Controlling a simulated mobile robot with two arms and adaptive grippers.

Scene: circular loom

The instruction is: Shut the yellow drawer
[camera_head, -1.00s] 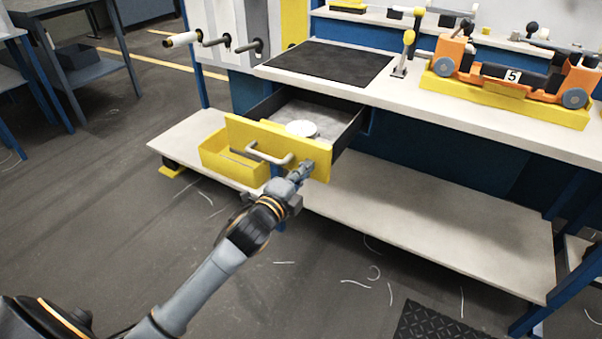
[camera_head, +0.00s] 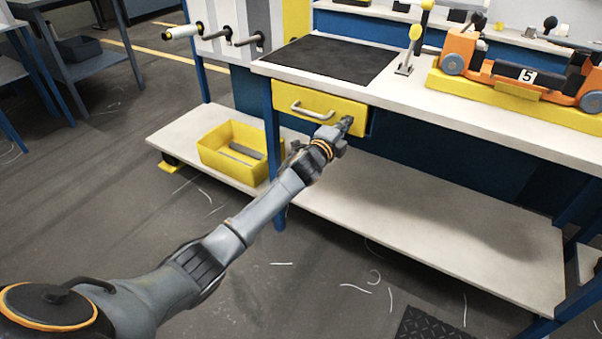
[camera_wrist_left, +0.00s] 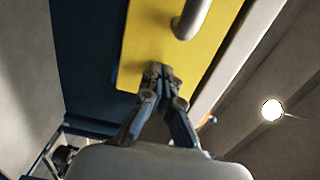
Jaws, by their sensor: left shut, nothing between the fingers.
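The yellow drawer (camera_head: 318,107) sits under the left part of the white workbench top, with its front about in line with the bench's front edge. Its inside is hidden. A grey bar handle (camera_head: 313,110) is on its front. My left gripper (camera_head: 346,122) is shut and empty, with its fingertips at the right part of the drawer front, right of the handle. In the left wrist view the shut fingertips (camera_wrist_left: 157,72) are against or very close to the yellow front (camera_wrist_left: 165,40); the handle (camera_wrist_left: 190,18) shows beyond them. My right gripper is not in view.
A yellow bin (camera_head: 232,152) with grey pieces stands on the lower shelf (camera_head: 430,215), left of my forearm. A black mat (camera_head: 330,60) lies on the bench top. An orange fixture (camera_head: 515,75) stands in a yellow tray at the right. The lower shelf's right part is clear.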

